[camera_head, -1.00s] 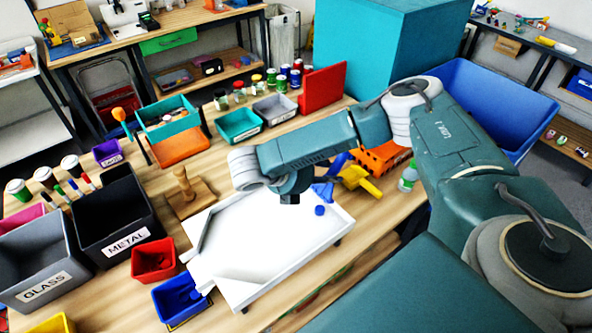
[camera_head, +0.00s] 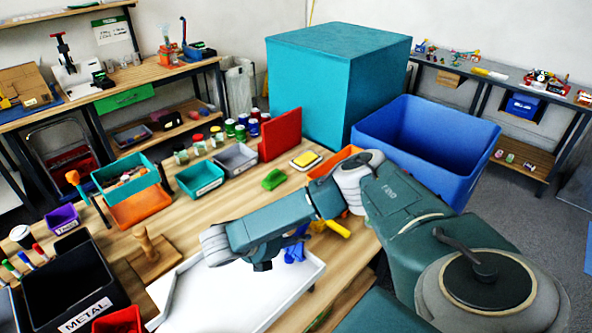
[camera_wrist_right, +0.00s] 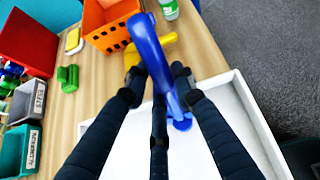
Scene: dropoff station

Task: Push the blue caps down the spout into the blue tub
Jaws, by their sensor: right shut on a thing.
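The white tray (camera_head: 235,305) lies on the bench, its near end with the spout cut off by the lower edge of the head view. My right gripper (camera_wrist_right: 160,80) is over the tray, shut on a long blue tool (camera_wrist_right: 148,40). Parts of the blue tool show beside the gripper in the head view (camera_head: 297,247). A small blue piece (camera_wrist_right: 183,124) is at the tool's lower end over the white floor; I cannot tell whether it is a cap or part of the tool. My left gripper is not in view.
An orange crate (camera_wrist_right: 104,27) and a yellow tool (camera_head: 338,229) lie beyond the tray. A wooden block with a peg (camera_head: 150,258) stands left of it. The black METAL bin (camera_head: 65,290) and a red tub (camera_head: 118,321) are at lower left. A large blue bin (camera_head: 425,145) stands behind.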

